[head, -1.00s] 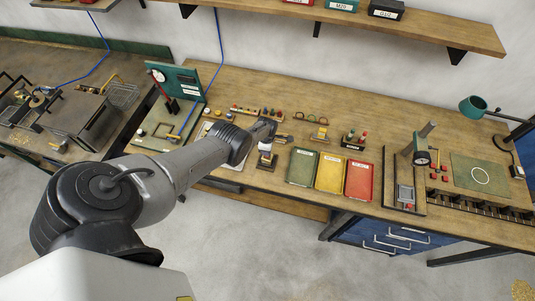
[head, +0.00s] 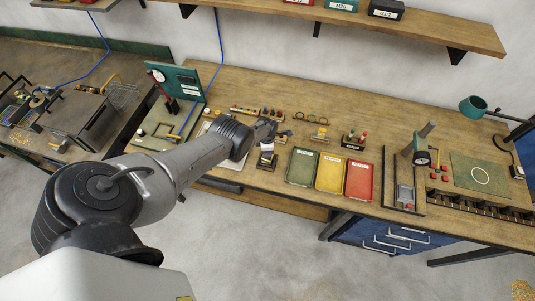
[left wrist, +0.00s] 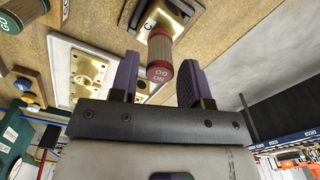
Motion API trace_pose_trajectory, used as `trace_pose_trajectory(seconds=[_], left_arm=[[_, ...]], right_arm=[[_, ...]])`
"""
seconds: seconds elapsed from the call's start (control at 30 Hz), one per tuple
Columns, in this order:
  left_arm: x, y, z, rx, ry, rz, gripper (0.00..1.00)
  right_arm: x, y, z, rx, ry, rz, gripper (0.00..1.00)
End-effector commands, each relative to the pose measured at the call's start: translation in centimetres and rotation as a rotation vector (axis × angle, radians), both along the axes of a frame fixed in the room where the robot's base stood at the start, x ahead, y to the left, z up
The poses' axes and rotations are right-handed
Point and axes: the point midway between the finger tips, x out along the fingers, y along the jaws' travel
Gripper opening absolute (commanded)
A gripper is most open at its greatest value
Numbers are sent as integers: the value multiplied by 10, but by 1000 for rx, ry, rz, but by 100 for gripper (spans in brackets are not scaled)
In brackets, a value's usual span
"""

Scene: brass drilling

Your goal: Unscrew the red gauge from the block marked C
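In the left wrist view the red gauge (left wrist: 160,55) is a tan knurled cylinder with a red end cap marked "NO GO". Its far end sits at the brass block marked C (left wrist: 170,12). My left gripper (left wrist: 158,78) is open, with one dark purple finger on each side of the red cap. Gaps show between the fingers and the cap, so I see no grip. In the head view my left gripper (head: 268,131) is over the bench, and I cannot make out the red gauge there. My right gripper is not in view.
A green-ended gauge (left wrist: 12,20) and a pale plate with a brass fitting (left wrist: 60,85) lie to the left in the wrist view. Green (head: 303,167), yellow (head: 330,174) and red (head: 359,182) trays lie to the right on the bench (head: 290,95).

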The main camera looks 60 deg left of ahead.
Motion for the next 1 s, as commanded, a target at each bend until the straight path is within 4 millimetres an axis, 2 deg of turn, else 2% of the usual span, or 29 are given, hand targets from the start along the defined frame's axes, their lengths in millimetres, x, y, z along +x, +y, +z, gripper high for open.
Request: trace_pose_trajectory(seconds=[0.27,0.8,1.0], left_arm=[[0,0,0,0,0,-57,43],[1,2,-1,1,1,-818,43],[2,2,0,0,1,-1033,43]], right_arm=[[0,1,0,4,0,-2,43],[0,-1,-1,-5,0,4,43],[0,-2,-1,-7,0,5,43]])
